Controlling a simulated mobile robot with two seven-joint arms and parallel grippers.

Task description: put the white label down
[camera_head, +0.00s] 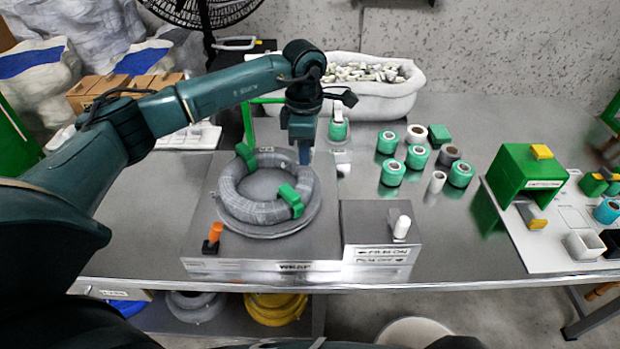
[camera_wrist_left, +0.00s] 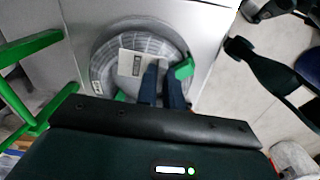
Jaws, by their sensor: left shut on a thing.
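My left gripper (camera_head: 303,158) points down above the far right side of a grey cable coil (camera_head: 240,203). In the left wrist view, its two dark blue fingers (camera_wrist_left: 163,84) are shut on a white label (camera_wrist_left: 131,66) with dark print. The label shows flat over the coil (camera_wrist_left: 102,62), beside the fingertips; whether it touches the coil I cannot tell. In the head view the label is not clearly visible. Green clips (camera_head: 290,201) grip the coil, which lies on a round turntable.
A grey box with a white knob (camera_head: 402,227) stands right of the coil, and an orange lever (camera_head: 215,232) at its front left. Several green and white rolls (camera_head: 417,157) stand to the right. A green block (camera_head: 526,180) stands on a white board. A white bin (camera_head: 372,98) is behind.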

